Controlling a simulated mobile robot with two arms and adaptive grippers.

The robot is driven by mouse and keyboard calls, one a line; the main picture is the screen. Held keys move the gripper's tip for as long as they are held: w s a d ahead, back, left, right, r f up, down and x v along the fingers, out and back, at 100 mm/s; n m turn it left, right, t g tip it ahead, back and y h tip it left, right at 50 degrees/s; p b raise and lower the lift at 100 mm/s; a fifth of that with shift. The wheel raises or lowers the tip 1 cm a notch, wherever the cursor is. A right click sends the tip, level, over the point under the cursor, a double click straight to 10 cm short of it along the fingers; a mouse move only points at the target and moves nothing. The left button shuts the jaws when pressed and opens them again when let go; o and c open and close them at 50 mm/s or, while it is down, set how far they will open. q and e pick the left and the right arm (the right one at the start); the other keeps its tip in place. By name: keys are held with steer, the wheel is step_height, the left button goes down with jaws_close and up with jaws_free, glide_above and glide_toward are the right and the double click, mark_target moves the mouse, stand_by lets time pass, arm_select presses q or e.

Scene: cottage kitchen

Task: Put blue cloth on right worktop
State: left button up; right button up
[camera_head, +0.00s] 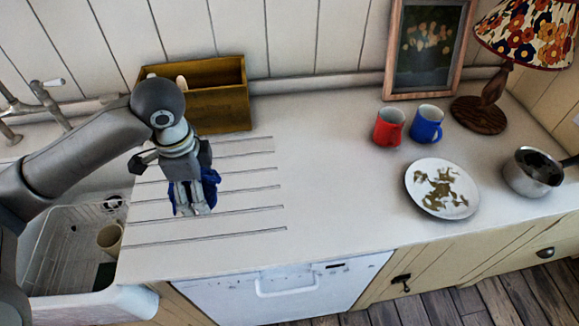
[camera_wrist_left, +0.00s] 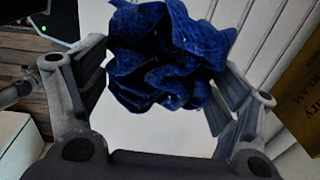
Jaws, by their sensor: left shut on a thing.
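A crumpled blue cloth (camera_wrist_left: 165,58) is between the two fingers of my left gripper (camera_wrist_left: 170,100) in the left wrist view. The gripper is shut on it. In the head view the left gripper (camera_head: 194,205) points down over the grooved draining area, and parts of the cloth (camera_head: 210,186) show around its fingers. I cannot tell whether the cloth touches the surface. The right worktop (camera_head: 320,180) is white and runs from the grooves to the right. My right gripper is not in view.
A red mug (camera_head: 389,127) and a blue mug (camera_head: 426,124) stand at the back right. A stained plate (camera_head: 442,188), a saucepan (camera_head: 531,172) and a lamp (camera_head: 490,95) are further right. A wooden box (camera_head: 222,108) stands behind the gripper. The sink (camera_head: 70,250) is left. The worktop's middle is clear.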

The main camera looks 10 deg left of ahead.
arm_select(q)
steer(key=shift+w+d+f+p, duration=0.15)
steer(key=shift+w+d+p, duration=0.15)
steer(key=shift+d, duration=0.25)
steer(key=shift+w+d+f+p, duration=0.15)
steer(key=shift+w+d, duration=0.1)
steer(key=shift+d, duration=0.3)
steer(key=w+d+f+p, duration=0.1)
steer(key=w+d+f, duration=0.1)
steer(key=w+d, duration=0.15)
steer(key=p, duration=0.2)
glide_above(260, 195)
steer(key=f, duration=0.4)
steer(key=s+f, duration=0.1)
steer(key=f, duration=0.1)
steer(key=shift+a, duration=0.25)
steer(key=shift+w+d+f, duration=0.2)
steer(key=shift+w+f, duration=0.15)
steer(key=shift+f, duration=0.1)
step_height(260, 195, down, 2)
steer(key=shift+d+f, duration=0.1)
steer(key=shift+f, duration=0.55)
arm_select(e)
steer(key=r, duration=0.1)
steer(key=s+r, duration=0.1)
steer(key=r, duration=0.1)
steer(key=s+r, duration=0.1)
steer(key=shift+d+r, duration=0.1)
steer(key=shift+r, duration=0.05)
